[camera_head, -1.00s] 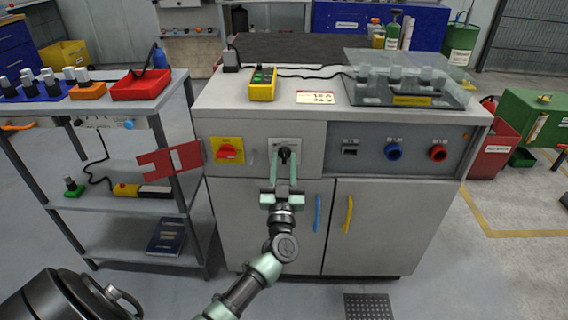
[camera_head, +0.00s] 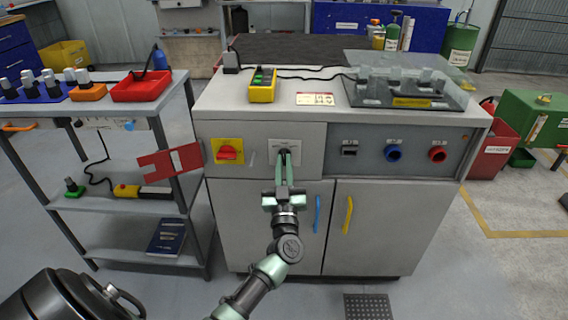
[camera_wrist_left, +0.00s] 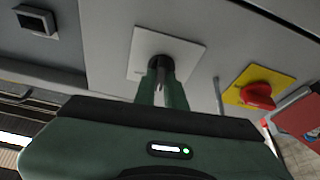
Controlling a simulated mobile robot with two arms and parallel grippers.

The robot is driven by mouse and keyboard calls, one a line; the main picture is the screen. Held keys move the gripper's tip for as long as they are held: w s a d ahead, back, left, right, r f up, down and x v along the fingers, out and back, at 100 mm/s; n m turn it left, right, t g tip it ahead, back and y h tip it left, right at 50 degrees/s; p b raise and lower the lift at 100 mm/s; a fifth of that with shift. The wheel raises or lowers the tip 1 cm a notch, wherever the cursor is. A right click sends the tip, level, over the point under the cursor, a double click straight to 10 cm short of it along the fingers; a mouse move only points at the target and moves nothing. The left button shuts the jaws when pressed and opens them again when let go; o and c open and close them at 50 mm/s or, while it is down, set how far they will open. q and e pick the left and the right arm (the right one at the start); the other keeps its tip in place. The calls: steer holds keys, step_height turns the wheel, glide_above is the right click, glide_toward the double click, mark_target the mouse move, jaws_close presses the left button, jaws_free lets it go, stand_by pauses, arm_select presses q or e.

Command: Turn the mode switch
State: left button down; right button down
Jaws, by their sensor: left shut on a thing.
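The mode switch is a black knob (camera_head: 284,153) on a light square plate (camera_head: 299,148) in the upper front of the grey cabinet. My left gripper (camera_head: 285,158) reaches up to it from below, its two green fingers close together and shut on the knob. The left wrist view also shows the plate (camera_wrist_left: 190,54), with the dark knob (camera_wrist_left: 160,64) between the fingertips (camera_wrist_left: 162,72). The fingers hide part of the knob, so its pointer direction is hard to read. My right gripper is not in view.
A red switch on a yellow plate (camera_head: 228,151) is left of the mode switch. A socket panel (camera_head: 395,150) with blue and red sockets is to the right. Blue (camera_head: 317,214) and yellow (camera_head: 348,215) door handles are below. A shelf cart (camera_head: 120,215) stands at left.

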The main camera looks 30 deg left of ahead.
arm_select(q)
steer(key=shift+w+d+n+g+y+p, duration=0.1)
steer(key=shift+n+g+y+p, duration=0.55)
steer(key=shift+n, duration=1.1)
steer(key=shift+s+n+g+y+p, duration=0.1)
steer(key=shift+n+g+y+p, duration=0.25)
steer(key=shift+n+g, duration=0.95)
steer(key=shift+w+d+n+g+y+p, duration=0.1)
steer(key=shift+n+g+y+p, duration=0.3)
steer(key=shift+n, duration=1.85)
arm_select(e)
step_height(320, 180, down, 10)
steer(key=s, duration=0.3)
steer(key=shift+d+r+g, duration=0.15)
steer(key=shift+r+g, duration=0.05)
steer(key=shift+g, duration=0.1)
arm_select(q)
steer(key=c, duration=1.5)
jaws_free()
steer(key=shift+a+t, duration=0.1)
steer(key=shift+t, duration=0.15)
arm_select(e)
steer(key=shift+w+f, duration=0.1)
